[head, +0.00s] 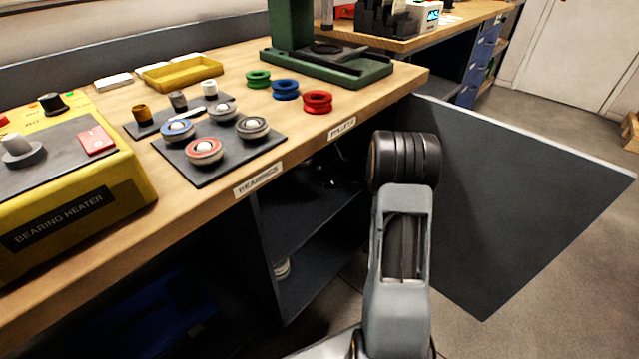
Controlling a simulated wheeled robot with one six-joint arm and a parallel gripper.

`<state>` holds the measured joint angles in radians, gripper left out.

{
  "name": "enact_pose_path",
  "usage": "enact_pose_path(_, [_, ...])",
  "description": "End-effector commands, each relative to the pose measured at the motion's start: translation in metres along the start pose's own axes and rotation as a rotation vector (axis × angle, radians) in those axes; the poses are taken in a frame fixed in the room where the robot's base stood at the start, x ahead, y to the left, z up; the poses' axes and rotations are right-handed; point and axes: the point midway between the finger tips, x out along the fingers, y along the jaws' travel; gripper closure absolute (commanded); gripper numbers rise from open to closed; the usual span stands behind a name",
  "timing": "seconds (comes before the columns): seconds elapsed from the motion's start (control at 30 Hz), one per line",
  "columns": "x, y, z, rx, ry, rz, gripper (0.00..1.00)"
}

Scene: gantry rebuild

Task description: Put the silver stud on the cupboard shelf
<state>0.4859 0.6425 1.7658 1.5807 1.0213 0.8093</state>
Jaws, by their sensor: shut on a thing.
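The cupboard shelf (305,222) is a dark board inside the open cupboard under the bench. My arm rises in front of the cupboard, and its black wrist joint hides part of the opening. A dark shape with faint glints, which seems to be my gripper (333,180), shows in shadow in the cupboard opening above the shelf. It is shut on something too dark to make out. I cannot pick out the silver stud for certain. A small pale piece (196,113) lies near a grey cylinder (178,101) on a dark mat on the bench.
The open cupboard door (510,190) stands out to the right. A pale cylinder (282,268) stands low in the cupboard. The bench top holds a yellow bearing heater (70,190), bearings on a mat (195,172), coloured pulleys (286,89) and a green press (292,30).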

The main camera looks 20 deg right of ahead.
Motion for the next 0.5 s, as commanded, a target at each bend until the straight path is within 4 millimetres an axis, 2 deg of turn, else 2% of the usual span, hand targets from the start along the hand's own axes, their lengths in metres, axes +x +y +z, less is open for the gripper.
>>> enact_pose_path(0.1, [0.003, -0.007, -0.011, 0.002, 0.0, -0.001, 1.0])
enact_pose_path(0.3, [0.014, -0.007, -0.036, 0.002, -0.001, -0.001, 1.0])
enact_pose_path(0.5, [0.013, -0.007, -0.035, 0.0, -0.001, -0.001, 1.0])
